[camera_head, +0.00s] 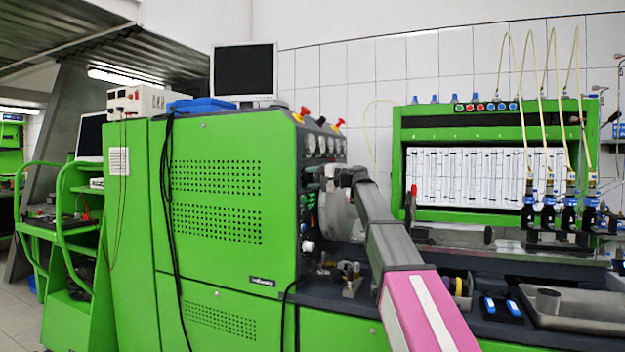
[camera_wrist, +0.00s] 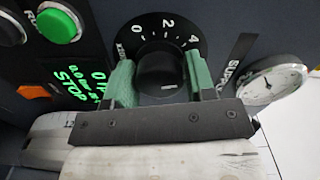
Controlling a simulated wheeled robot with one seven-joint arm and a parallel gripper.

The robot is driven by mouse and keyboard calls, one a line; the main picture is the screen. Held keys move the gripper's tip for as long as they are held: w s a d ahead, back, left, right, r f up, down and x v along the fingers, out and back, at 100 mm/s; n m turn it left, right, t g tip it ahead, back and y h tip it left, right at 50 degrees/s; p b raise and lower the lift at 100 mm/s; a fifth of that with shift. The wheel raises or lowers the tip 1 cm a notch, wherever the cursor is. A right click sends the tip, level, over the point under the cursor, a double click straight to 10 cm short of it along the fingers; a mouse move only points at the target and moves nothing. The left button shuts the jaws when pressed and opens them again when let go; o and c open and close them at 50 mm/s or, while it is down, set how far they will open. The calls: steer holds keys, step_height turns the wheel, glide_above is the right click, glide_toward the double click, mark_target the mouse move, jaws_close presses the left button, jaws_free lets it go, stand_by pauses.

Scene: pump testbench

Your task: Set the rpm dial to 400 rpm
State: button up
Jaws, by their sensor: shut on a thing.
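The black dial knob (camera_wrist: 160,72) is in the middle of the wrist view, on a dark panel. A round black scale (camera_wrist: 150,22) with white marks 0, 2 and 4 surrounds its upper side. My gripper (camera_wrist: 160,80) is shut on the knob, with one green finger on its left and one on its right. The knob's pointer is not clear. In the head view my arm (camera_head: 385,225) reaches to the side panel of the green testbench (camera_head: 225,190); the dial and fingertips are hidden there.
In the head view, a metal tray (camera_head: 585,305), blue-handled tools (camera_head: 502,305) and injector hoses stand to the right.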

steer(key=n, duration=0.5)
steer(key=shift+s+f, duration=0.1)
stand_by(0.4)
steer(key=o, duration=0.8)
steer(key=shift+d, duration=0.15)
steer(key=v, duration=1)
steer(key=shift+s+d, duration=0.2)
steer(key=shift+d, duration=0.05)
